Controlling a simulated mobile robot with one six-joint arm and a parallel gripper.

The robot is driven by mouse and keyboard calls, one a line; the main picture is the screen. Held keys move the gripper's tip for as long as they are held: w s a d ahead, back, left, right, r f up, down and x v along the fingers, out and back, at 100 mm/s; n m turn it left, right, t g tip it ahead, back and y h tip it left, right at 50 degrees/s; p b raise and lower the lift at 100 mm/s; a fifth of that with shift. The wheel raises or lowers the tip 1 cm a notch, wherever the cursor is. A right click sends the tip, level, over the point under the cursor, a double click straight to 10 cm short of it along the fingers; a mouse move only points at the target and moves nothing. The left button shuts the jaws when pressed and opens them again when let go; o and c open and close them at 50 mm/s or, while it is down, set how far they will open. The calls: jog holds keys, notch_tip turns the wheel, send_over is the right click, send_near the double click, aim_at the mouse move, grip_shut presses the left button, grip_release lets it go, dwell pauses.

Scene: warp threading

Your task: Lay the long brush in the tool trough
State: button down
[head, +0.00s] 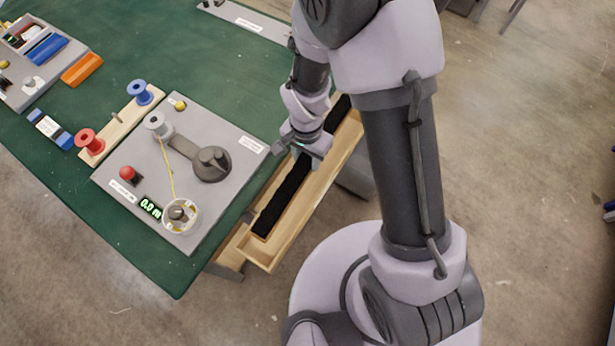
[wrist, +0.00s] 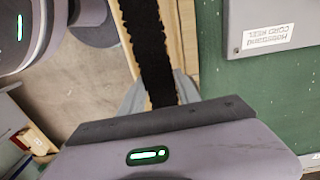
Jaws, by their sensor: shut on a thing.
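The long brush (head: 283,196) has a dark black bristle strip and runs lengthwise over the pale wooden tool trough (head: 326,183) at the table's right edge. My gripper (head: 302,157) is shut on the brush partway along it. In the wrist view the black bristles (wrist: 150,45) pass between the two grey fingers (wrist: 160,92), with pale wood along their side. The brush lines up closely with the trough. I cannot tell whether it touches the trough's floor or hangs just above it. My wrist hides part of the brush and trough.
The green table (head: 225,62) carries a grey cord-reel board (head: 217,122) close to the left of the trough. A wooden spool rack (head: 120,124) with red and blue spools stands further left. Open floor lies to the right.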

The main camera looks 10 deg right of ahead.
jog(key=b, duration=0.5)
send_near(308, 184)
notch_tip(308, 184, down, 5)
jog(key=shift+d+f, duration=0.1)
jog(key=shift+f, duration=0.1)
jog(key=shift+r, duration=0.2)
jog(key=shift+f, duration=0.1)
jog(key=c, duration=0.9)
grip_release()
jog(key=shift+o, duration=0.2)
